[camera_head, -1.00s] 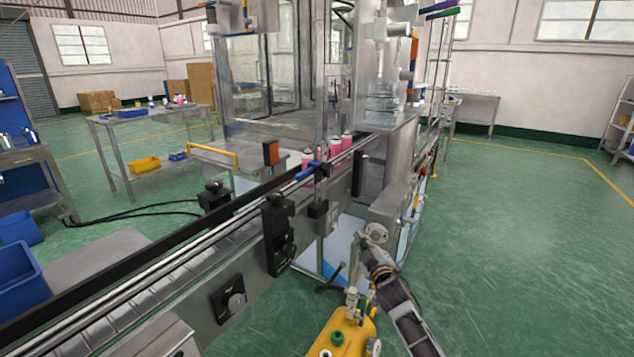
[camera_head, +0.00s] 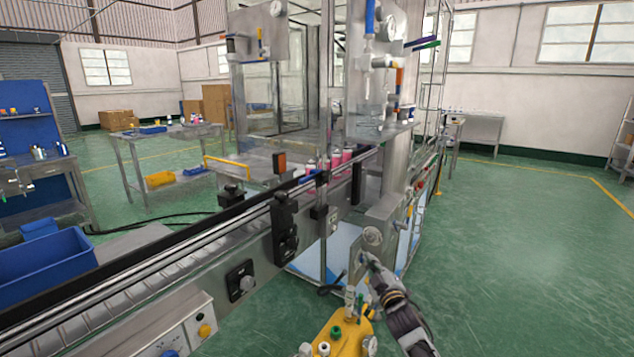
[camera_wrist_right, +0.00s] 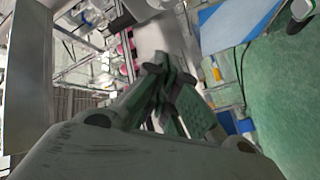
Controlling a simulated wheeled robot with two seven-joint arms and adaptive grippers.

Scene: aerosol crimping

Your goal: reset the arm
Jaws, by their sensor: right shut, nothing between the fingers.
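My right arm (camera_head: 402,318) comes in from the lower right of the head view. Its gripper (camera_head: 368,262) points up and away, just in front of the grey end box of the crimping machine. In the right wrist view the fingers of the right gripper (camera_wrist_right: 170,75) are together with nothing held. I cannot tell from the head view whether the gripper touches the machine. My left gripper is not in view.
A conveyor (camera_head: 170,262) runs from lower left to the machine (camera_head: 375,90), with several pink cans (camera_head: 336,160) on it. A blue bin (camera_head: 50,265) is at left. Green floor at right is clear.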

